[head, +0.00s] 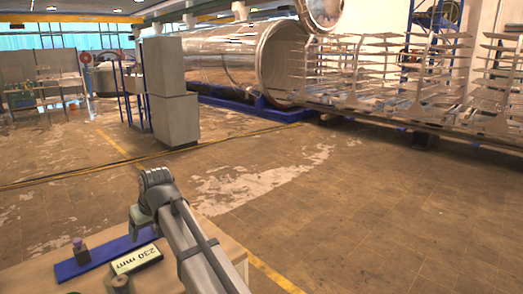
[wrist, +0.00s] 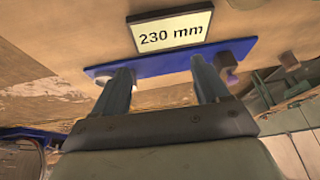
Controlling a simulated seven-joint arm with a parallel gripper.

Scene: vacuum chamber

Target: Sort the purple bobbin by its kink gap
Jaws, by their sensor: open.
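The purple bobbin (head: 81,253) stands on the blue strip (head: 108,252) near its left part in the head view. In the wrist view the bobbin (wrist: 231,77) is partly visible just right of the right finger, near the end of the blue strip (wrist: 160,63). My gripper (head: 139,216) is above the far right end of the strip in the head view. In the wrist view my gripper (wrist: 160,67) is open, with nothing held between its fingers. The bobbin lies outside the fingers. Its kink gap cannot be made out.
A sign reading "230 mm" (head: 136,260) is beside the strip on the wooden table (head: 205,222). A grey cabinet (head: 175,120) and the steel chamber (head: 235,62) stand far off.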

